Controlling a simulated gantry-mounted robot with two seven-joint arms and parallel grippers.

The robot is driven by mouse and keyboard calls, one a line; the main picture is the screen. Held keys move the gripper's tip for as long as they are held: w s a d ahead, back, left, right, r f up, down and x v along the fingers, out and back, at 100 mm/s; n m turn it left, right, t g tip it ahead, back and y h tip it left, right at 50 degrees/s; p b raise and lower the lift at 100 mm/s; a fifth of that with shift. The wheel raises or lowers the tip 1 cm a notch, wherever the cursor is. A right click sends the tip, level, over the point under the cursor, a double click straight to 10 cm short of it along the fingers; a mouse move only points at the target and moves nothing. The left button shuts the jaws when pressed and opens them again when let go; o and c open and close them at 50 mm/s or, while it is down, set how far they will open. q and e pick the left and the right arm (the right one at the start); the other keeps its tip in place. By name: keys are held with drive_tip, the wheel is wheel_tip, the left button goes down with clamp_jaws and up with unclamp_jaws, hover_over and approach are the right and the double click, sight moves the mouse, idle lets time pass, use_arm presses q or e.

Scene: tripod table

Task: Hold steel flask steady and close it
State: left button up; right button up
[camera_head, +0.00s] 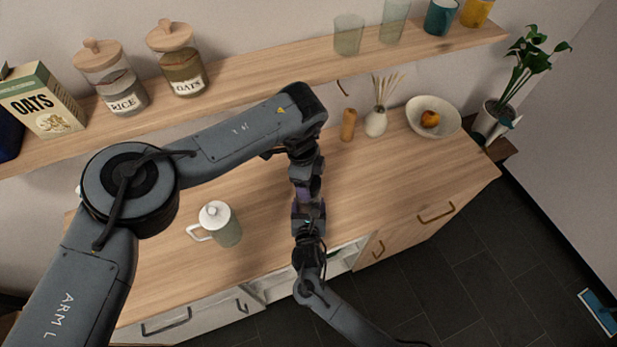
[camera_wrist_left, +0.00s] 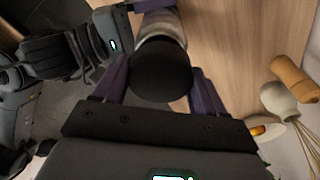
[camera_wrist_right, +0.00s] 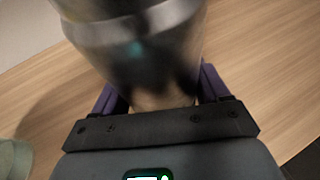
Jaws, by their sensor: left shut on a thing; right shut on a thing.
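The steel flask (camera_wrist_right: 150,50) fills the middle of the right wrist view, close and blurred. My right gripper (camera_wrist_right: 160,92) is shut on its body. The round black lid (camera_wrist_left: 161,72) shows in the left wrist view, and my left gripper (camera_wrist_left: 158,82) is shut on it. The flask's metal body (camera_wrist_left: 160,22) is in line behind the lid. The lid hides the flask's mouth, so I cannot tell whether it is seated. In the head view the left gripper (camera_head: 304,188) is right above the right gripper (camera_head: 308,214); the flask is almost wholly hidden between them.
A pale green pitcher (camera_head: 226,232) with a white lid stands on the wooden counter to the left. A wooden mill (camera_head: 348,125), a reed vase (camera_head: 376,124) and a bowl (camera_head: 450,116) with fruit stand at the back right. A shelf (camera_head: 270,75) crosses behind.

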use_arm(q)
drive_tip(key=shift+f, duration=0.5)
drive_tip(key=shift+f, duration=0.55)
idle(0.4)
